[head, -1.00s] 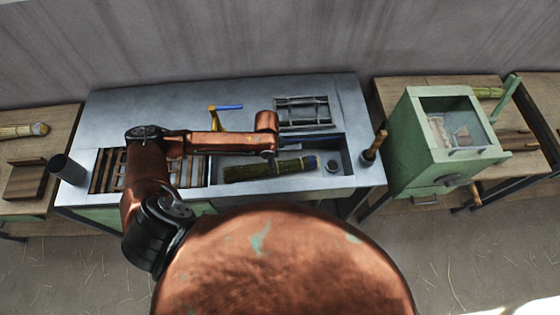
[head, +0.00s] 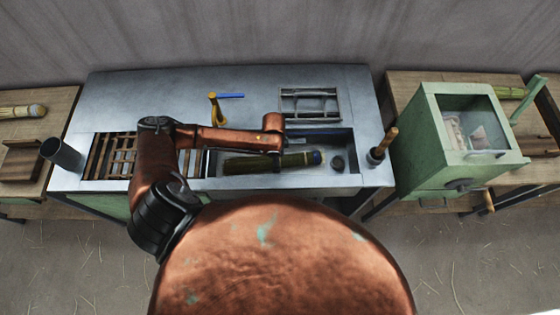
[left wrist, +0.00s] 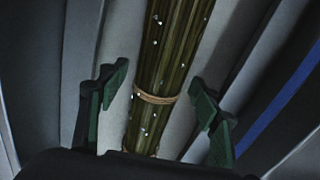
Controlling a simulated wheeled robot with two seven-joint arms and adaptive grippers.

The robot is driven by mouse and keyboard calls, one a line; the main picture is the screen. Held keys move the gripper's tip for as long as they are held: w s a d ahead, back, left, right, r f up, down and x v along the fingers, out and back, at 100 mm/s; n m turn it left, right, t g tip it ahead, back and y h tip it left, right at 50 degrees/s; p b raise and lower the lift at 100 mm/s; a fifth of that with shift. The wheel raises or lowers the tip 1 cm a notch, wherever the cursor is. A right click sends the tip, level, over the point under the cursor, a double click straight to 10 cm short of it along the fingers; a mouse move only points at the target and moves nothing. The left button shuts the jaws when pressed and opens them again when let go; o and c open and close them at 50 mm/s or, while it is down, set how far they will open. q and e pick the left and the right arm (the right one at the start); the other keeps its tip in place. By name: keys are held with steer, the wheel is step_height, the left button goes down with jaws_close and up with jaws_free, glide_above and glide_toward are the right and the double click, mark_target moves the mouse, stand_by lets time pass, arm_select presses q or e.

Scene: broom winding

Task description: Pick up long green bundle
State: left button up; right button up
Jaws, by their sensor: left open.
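The long green bundle (head: 250,163) lies in the recessed tray of the grey metal workbench in the head view, with a blue end at its right. In the left wrist view the bundle (left wrist: 165,70) shows dark green stalks with pale specks and tan cord bands. My left gripper (left wrist: 160,82) is open, with one green finger on each side of the bundle and gaps visible between them and it. In the head view my left arm reaches over the bench and its wrist is above the bundle; the fingers are hard to make out there. My right gripper is not in view.
The workbench (head: 150,90) carries a slatted rack at left, a yellow-and-blue tool (head: 215,105) and a metal frame (head: 308,103). A dark cylinder (head: 62,154) stands at its left edge, a wooden-handled tool (head: 383,146) at its right. A green cabinet (head: 425,140) stands beyond.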

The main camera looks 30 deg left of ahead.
arm_select(q)
step_height(320, 180, down, 2)
steer(key=shift+c, duration=0.5)
steer(key=c, duration=1.2)
steer(key=shift+r, duration=0.1)
